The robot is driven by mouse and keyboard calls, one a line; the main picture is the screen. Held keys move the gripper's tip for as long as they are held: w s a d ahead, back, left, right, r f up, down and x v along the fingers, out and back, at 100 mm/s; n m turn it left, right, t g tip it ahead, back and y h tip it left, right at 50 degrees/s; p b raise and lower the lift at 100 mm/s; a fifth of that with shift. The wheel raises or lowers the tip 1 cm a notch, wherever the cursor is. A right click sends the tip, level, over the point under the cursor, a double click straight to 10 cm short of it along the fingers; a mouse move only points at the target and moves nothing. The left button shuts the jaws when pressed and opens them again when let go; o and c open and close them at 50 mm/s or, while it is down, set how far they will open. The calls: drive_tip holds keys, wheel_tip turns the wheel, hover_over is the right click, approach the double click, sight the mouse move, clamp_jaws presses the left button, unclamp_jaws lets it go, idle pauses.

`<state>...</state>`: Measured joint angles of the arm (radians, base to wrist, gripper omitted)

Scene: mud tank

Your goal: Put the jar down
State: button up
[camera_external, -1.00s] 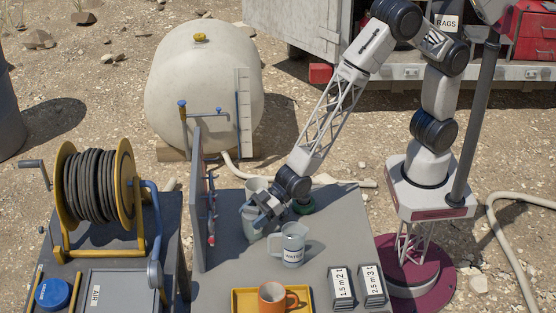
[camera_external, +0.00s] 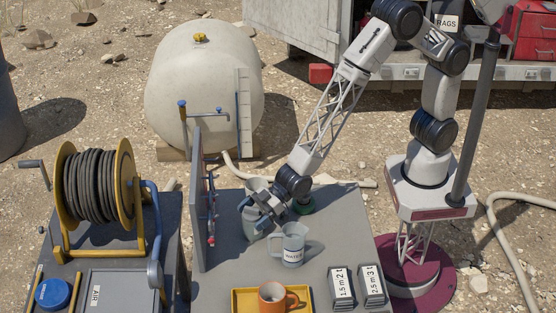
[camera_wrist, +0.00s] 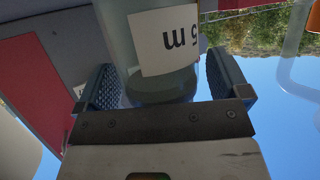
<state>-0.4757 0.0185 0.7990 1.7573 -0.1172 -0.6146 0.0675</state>
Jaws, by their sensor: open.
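The jar (camera_external: 253,229) is a pale grey-green vessel. It appears upright on the grey table (camera_external: 222,280), behind a labelled mug. My gripper (camera_external: 258,208) is at the jar's upper part and hides some of it. In the wrist view the jar (camera_wrist: 150,88) is between the two dark ribbed fingers of my gripper (camera_wrist: 166,84), with a white label (camera_wrist: 165,42) on its side. The fingers are open, with a gap visible at each side of the jar.
The grey-green labelled mug (camera_external: 292,245) is close in front of the jar. An upright panel (camera_external: 202,200) stands to the left. A yellow tray (camera_external: 240,302) holds an orange mug (camera_external: 272,297). Two labelled blocks (camera_external: 341,287) (camera_external: 372,285) are at the front right.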

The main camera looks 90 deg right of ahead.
drive_tip(key=shift+v, duration=1.35)
wheel_tip(320, 180, up, 8)
drive_tip(key=s+d, duration=0.1)
drive_tip(key=shift+s, duration=0.35)
drive_tip(key=shift+f, duration=0.1)
drive_tip(key=shift+d, duration=0.1)
